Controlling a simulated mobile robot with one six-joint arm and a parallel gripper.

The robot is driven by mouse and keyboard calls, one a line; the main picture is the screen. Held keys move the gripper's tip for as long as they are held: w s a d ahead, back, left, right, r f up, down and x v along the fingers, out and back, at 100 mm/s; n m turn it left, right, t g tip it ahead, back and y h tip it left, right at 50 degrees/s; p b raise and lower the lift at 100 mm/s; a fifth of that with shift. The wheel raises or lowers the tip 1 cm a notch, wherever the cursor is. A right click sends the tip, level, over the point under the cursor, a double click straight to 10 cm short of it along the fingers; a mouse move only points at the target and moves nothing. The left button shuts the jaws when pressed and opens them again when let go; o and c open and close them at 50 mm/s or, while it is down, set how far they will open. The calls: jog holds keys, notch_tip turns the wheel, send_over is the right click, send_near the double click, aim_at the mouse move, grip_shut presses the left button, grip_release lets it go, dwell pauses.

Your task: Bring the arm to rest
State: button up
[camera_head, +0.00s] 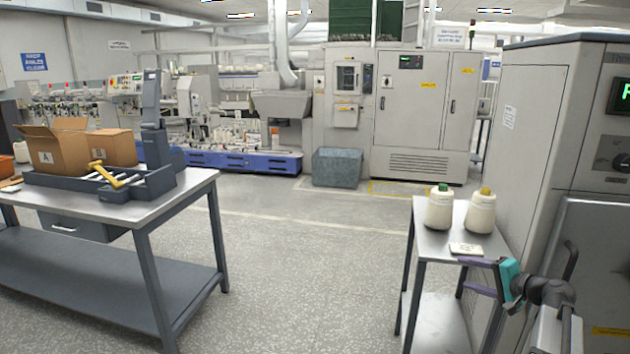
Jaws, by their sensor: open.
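My gripper (466,275) is at the lower right of the head view, at the end of my dark arm. Its two purple-grey fingers point left and stand apart, with nothing visible between them. The teal part of the gripper is behind the fingers. In the picture the fingers overlap the front edge of a small metal table (438,240); I cannot tell whether they touch it. My arm runs down and right out of the frame.
Two cream yarn cones, one green-topped (439,212) and one yellow-topped (480,214), and a pale card (466,250) are on the small table. A grey cabinet (535,130) stands right. A workbench (165,205) with a tray (55,181) and cartons (62,152) stands left. Floor between is clear.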

jog(key=w+a+f+n+g+y, duration=0.1)
jog(key=a+f+g, duration=0.1)
jog(key=a+f, duration=0.75)
jog(key=s+a+f+n+g+p, duration=0.1)
jog(key=s+a+f+g, duration=0.25)
jog(key=a+f, duration=0.5)
jog(key=s+a+f+n+g+y+p, duration=0.15)
jog(key=s+a+f, duration=0.25)
jog(key=a+f, duration=0.4)
jog(key=s+a+f+n+g+p, duration=0.1)
jog(key=s+a+f+g, duration=0.25)
jog(key=a+f, duration=0.4)
jog(key=s+a+f+n+g+h+p, duration=0.1)
jog(key=s+a+f+g, duration=0.2)
jog(key=s, duration=0.4)
jog(key=s+a+f+n+h, duration=0.1)
jog(key=s+a+f+n, duration=0.2)
jog(key=s, duration=0.4)
jog(key=s+a+f+g+h+p, duration=0.1)
jog(key=s+a+f+g, duration=0.1)
jog(key=s+a+f, duration=0.4)
jog(key=s+d+f+n+g+h, duration=0.1)
jog(key=s+d+n+g+h, duration=0.1)
jog(key=s+d, duration=0.8)
jog(key=s+n+h, duration=0.1)
jog(key=s+h, duration=0.1)
jog(key=s, duration=0.1)
jog(key=shift+d+g+h, duration=0.25)
jog(key=shift+g+h, duration=0.1)
jog(key=shift+n, duration=0.25)
